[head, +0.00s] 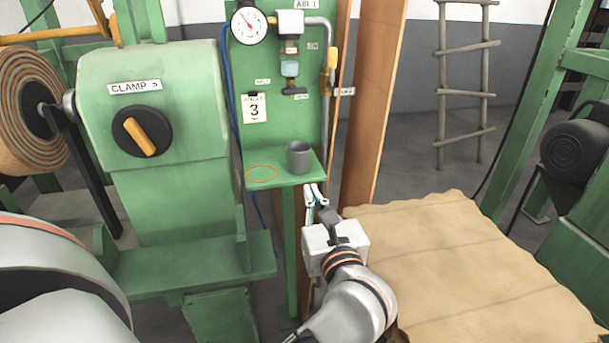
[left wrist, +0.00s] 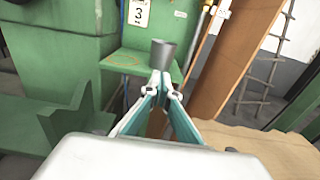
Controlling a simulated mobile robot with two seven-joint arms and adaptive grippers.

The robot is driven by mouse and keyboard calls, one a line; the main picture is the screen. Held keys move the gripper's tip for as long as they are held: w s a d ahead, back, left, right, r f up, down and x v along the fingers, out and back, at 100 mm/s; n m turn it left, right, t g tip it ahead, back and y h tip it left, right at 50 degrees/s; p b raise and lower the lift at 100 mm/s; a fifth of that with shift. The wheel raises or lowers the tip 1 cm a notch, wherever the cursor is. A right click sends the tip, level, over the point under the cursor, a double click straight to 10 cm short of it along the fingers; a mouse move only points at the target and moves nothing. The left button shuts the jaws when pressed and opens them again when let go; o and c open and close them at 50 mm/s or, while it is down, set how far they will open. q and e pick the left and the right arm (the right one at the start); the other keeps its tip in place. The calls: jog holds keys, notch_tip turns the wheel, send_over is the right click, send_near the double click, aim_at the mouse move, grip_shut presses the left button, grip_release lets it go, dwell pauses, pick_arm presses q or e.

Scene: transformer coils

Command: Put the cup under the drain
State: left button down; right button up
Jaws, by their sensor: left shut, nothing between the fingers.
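The grey cup (head: 299,157) stands upright on a small green shelf (head: 284,177), at its right side. In the left wrist view the cup (left wrist: 162,52) shows just beyond my fingertips. The filter unit with a clear bowl (head: 290,67) is on the green panel above the shelf, and the dark drain fitting (head: 293,91) is at its bottom. My left gripper (head: 315,193) is shut and empty, just in front of and below the cup in the head view. It also shows in the left wrist view (left wrist: 161,84). My right gripper is not in view.
An orange ring outline (head: 261,173) lies on the shelf left of the cup. A pipe with a yellow-handled valve (head: 331,59) and a wooden post (head: 375,100) stand right of the shelf. The green clamp machine (head: 160,110) is at left.

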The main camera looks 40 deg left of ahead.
aim_at(301, 167)
pick_arm(q)
jog(key=x, duration=0.7)
jog(key=shift+b, duration=0.35)
jog(key=shift+w+a, duration=0.35)
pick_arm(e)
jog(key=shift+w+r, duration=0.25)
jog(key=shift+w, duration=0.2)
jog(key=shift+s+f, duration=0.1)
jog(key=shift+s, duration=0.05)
pick_arm(q)
jog(key=shift+w+a, duration=0.15)
jog(key=b+x, duration=0.1)
jog(key=x, duration=0.7)
jog(key=shift+f, duration=0.1)
jog(key=shift+w+a, duration=0.15)
jog(key=shift+a, duration=0.05)
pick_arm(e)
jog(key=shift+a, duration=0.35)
